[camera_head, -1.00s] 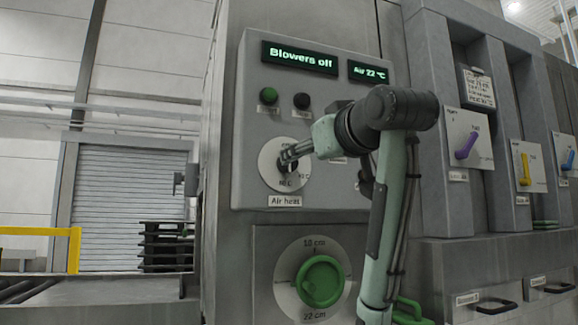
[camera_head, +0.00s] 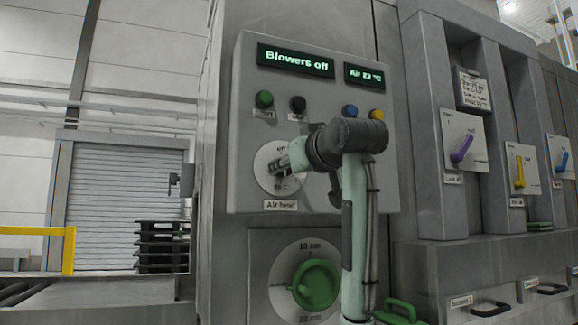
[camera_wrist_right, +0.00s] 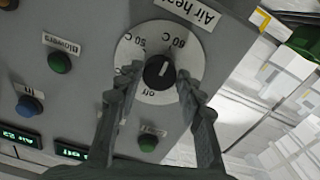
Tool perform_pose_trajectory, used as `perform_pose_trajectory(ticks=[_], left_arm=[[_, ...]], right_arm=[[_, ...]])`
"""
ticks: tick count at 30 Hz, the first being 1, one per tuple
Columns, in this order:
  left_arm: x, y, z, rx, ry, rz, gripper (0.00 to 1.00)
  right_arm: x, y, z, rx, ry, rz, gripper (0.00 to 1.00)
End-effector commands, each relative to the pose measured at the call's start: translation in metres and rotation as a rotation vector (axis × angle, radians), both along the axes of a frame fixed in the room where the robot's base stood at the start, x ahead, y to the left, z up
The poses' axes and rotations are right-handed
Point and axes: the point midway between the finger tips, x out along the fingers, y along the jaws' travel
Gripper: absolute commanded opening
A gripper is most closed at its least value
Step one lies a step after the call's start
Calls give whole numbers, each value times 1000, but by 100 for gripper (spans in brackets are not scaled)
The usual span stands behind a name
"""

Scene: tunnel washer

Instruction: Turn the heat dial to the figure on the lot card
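The air heat dial shows in the head view (camera_head: 263,178) as a pale disc, partly hidden by my right gripper (camera_head: 277,170). In the right wrist view the dial plate (camera_wrist_right: 128,55) carries figures including 50 C and 60 C, and "off". Its black knob (camera_wrist_right: 158,74) has a white pointer mark. My right gripper (camera_wrist_right: 158,88) is open, with one finger on each side of the knob; I cannot tell whether they touch it. A white card (camera_head: 474,89) with small, unreadable writing hangs on the machine at right. My left gripper is not in view.
Displays read "Blowers off" (camera_head: 296,61) and "Air 22 °C" (camera_head: 364,75). Green (camera_head: 264,100), black (camera_head: 298,103), blue (camera_head: 350,112) and yellow (camera_head: 377,115) buttons sit above the dial. A large green knob (camera_head: 315,287) is below. Purple (camera_head: 461,148) and yellow (camera_head: 519,172) levers stand at right.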

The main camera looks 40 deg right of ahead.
Motion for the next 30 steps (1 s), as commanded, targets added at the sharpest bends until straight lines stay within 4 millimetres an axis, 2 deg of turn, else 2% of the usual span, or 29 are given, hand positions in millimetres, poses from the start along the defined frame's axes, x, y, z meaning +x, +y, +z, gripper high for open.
perform_pose_trajectory(ticks=[1, 6, 17, 30], left_arm=[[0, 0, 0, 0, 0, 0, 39], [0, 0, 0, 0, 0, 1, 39], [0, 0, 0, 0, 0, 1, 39], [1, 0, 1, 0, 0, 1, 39]], right_arm=[[0, 0, 0, 0, 0, 0, 28], [0, 0, 0, 0, 0, 0, 7], [0, -1, 0, -58, 14, -2, 6], [-1, -2, 1, -395, 95, -4, 6]])
